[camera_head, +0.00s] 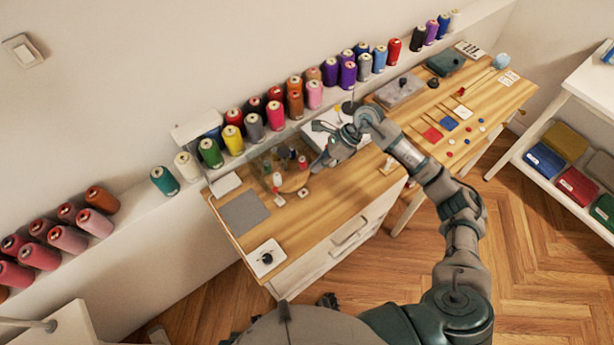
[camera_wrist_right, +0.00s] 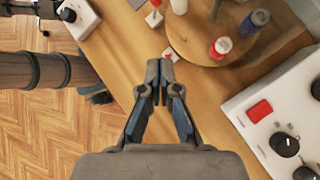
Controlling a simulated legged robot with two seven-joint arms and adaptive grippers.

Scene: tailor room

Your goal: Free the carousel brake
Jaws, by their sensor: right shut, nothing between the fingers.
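The carousel (camera_head: 291,183) is a round wooden disc with several small spools on it, on the wooden table. In the right wrist view its disc (camera_wrist_right: 201,50) lies just beyond my fingertips. My right gripper (camera_head: 321,164) is beside the carousel's right side in the head view. Its fingers (camera_wrist_right: 159,76) are shut and empty, pointing at the disc's edge. A small red and white piece (camera_wrist_right: 172,53) shows at that edge, partly behind the fingertips; I cannot tell whether it is the brake. A white plate with a black knob (camera_head: 267,258) sits at the table's front left corner. My left gripper is out of view.
A white device with a red button and black knobs (camera_wrist_right: 275,120) stands close to the right of my gripper in the wrist view. A grey mat (camera_head: 244,212) lies left of the carousel. Thread cones (camera_head: 233,140) line the shelf behind.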

